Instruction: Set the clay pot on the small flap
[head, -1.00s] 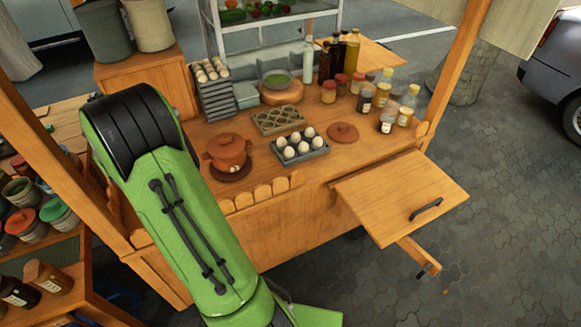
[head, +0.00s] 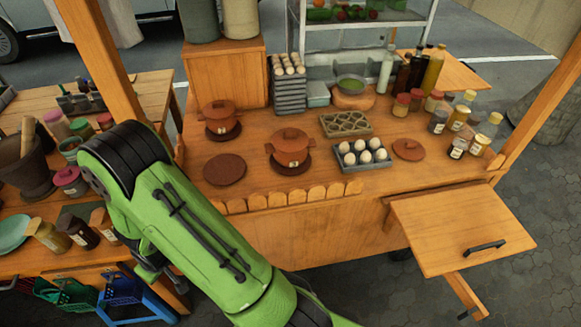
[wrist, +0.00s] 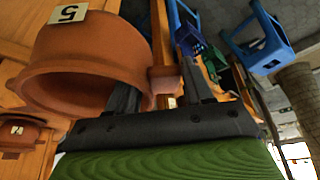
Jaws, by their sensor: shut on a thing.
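A clay pot (wrist: 90,62) with a "5" label fills the left of the wrist view. My gripper (wrist: 160,76) is shut on its side handle. In the head view my green arm hides the gripper and this pot. Two other lidded clay pots, a back one (head: 219,113) and a front one (head: 291,143), stand on dark round saucers on the counter. A bare saucer (head: 225,169) lies left of the front one. A wooden flap (head: 465,225) with a black handle sticks out at the cart's front right. Another flap (head: 468,73) is at the back right.
An egg tray (head: 362,165), a loose clay lid (head: 408,149) and several jars and bottles (head: 458,118) stand on the counter. The front flap is bare. A wooden post (head: 545,100) rises near it. A side table with a mortar (head: 30,165) stands left.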

